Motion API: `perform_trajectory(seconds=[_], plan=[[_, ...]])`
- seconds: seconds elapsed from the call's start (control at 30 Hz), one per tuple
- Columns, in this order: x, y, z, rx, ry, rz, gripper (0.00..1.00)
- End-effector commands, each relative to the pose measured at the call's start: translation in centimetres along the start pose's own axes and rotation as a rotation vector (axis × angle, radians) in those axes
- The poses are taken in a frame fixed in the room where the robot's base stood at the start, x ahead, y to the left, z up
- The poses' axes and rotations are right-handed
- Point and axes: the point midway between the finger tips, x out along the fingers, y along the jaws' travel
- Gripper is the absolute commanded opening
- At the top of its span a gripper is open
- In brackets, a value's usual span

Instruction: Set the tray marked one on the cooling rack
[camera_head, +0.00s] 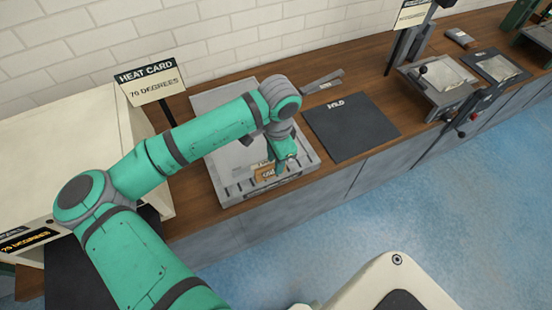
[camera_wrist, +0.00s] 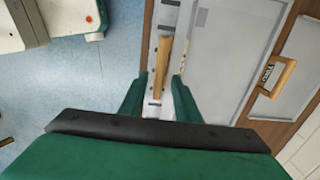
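My gripper (camera_head: 279,160) reaches down over the front of a grey metal unit with a slotted front edge (camera_head: 240,189) on the counter. In the wrist view its two green fingers (camera_wrist: 160,80) are apart, one on each side of a wooden handle (camera_wrist: 162,62), with visible gaps. The handle also shows in the head view (camera_head: 264,174) beside a small pale label too small to read. A flat grey panel (camera_wrist: 215,65) lies beside the handle. I cannot tell which part is the tray marked one or the cooling rack; my arm hides part of the unit.
A black mat (camera_head: 350,128) with white lettering lies to the right. A heat card sign (camera_head: 150,82) stands behind my arm, near a cream cabinet (camera_head: 70,135). A second wooden handle (camera_wrist: 272,78) with a dark label lies on another grey panel. Blue floor (camera_head: 430,205) is open in front.

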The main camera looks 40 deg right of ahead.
Motion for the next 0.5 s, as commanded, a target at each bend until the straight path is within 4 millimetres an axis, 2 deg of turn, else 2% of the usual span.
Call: perform_trajectory(seconds=[0.27,0.5], plan=[[-0.8,0.0,0.0,0.000,0.001,-0.001,0.30],[-5.1,-0.3,0.7,-0.013,0.001,-0.002,0.30]])
